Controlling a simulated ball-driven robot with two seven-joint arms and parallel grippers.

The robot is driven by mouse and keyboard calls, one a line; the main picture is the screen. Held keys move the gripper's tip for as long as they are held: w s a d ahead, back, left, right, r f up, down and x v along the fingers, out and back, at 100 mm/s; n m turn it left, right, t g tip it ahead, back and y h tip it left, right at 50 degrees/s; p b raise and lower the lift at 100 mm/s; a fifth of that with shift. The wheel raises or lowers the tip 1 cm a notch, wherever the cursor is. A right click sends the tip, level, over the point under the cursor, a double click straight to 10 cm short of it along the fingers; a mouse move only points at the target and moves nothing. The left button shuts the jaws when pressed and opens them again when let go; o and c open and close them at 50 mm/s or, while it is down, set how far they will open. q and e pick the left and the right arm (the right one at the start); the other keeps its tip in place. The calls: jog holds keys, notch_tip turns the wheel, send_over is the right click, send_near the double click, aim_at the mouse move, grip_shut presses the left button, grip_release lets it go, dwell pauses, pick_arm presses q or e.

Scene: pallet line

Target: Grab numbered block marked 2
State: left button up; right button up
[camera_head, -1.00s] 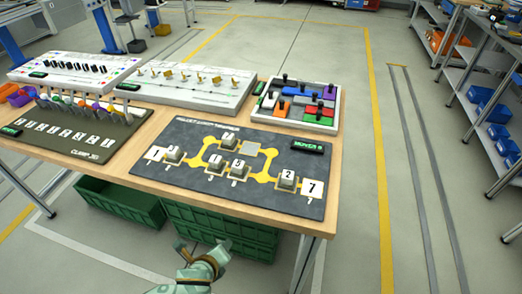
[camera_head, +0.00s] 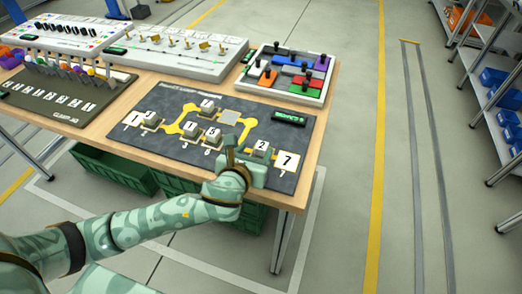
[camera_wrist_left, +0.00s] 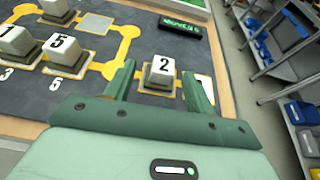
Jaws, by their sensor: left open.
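The block marked 2 (camera_head: 262,149) is a small light-topped cube on the dark puzzle board (camera_head: 157,103), at its right end beside the printed 7. In the left wrist view the block marked 2 (camera_wrist_left: 160,72) stands between the two fingers of my left gripper (camera_wrist_left: 158,85), which is open. In the head view my left gripper (camera_head: 250,160) is at the board's front edge, partly covering the block's left and lower side. I cannot tell whether a finger touches the block. My right gripper is not in view.
Other numbered blocks, such as the one marked 5 (camera_wrist_left: 63,50), stand to the left on the board. A green display (camera_head: 289,117) is behind. A sliding-block tray (camera_head: 286,74) and a switch panel (camera_head: 180,58) stand farther back on the table. Green crates (camera_head: 181,184) are below.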

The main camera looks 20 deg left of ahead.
aim_at(260, 150)
pick_arm(q)
jog(key=shift+w+d+f+b, duration=0.25)
jog(key=shift+w+f+b, duration=0.1)
jog(key=shift+f, duration=0.4)
jog(key=b+x, duration=0.2)
jog(key=x, duration=0.2)
jog(key=shift+d+f, duration=0.1)
jog(key=shift+f, duration=0.05)
jog(key=shift+w, duration=0.15)
jog(key=c, duration=1.1)
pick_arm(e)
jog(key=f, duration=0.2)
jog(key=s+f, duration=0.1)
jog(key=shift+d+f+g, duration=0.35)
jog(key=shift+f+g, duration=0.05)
